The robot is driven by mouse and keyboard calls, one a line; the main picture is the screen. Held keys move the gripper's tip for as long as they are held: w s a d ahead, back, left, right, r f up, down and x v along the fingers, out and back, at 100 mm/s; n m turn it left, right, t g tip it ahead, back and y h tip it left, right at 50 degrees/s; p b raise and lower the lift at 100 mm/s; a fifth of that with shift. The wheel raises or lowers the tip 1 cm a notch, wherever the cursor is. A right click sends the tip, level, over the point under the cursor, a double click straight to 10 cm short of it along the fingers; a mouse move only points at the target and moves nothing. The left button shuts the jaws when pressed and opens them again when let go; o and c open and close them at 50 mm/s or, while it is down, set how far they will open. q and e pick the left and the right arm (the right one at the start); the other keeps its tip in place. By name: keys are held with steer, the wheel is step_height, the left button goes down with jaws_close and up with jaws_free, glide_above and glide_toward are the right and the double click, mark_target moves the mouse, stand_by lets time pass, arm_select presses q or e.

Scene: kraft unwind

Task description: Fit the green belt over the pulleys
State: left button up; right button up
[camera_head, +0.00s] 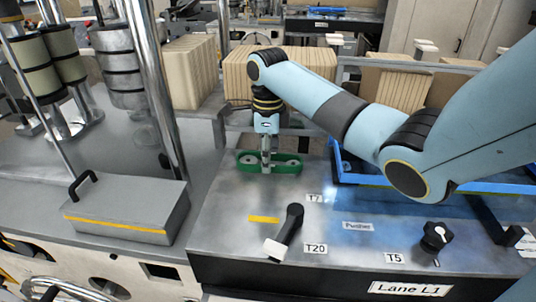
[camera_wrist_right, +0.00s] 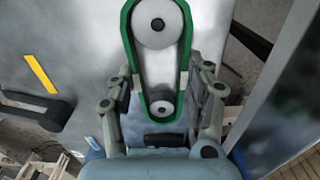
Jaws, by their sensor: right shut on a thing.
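The green belt (camera_head: 286,170) is a long loop at the metal bench top, below my right gripper (camera_head: 267,150). In the right wrist view, my right gripper (camera_wrist_right: 160,82) has a fingertip at each long side of the belt (camera_wrist_right: 131,50) and is shut on it. A large pulley (camera_wrist_right: 158,22) and a small pulley (camera_wrist_right: 161,107) appear inside the loop. The belt outlines both pulleys from above; I cannot tell whether it is seated in their grooves. The lowest end of the loop is close to the gripper's body. My left gripper is not in view.
A black-handled lever (camera_head: 288,230) and a black knob (camera_head: 436,236) stand on the bench's front part. A grey box (camera_head: 128,212) with a handle and steel posts are at left. A blue-edged tray (camera_head: 400,184) lies at right. Kraft stacks (camera_head: 290,72) stand behind.

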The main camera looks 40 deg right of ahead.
stand_by(0.3)
steer(key=o, duration=1.3)
steer(key=shift+c, duration=0.2)
step_height(320, 180, up, 7)
steer(key=shift+r, duration=0.2)
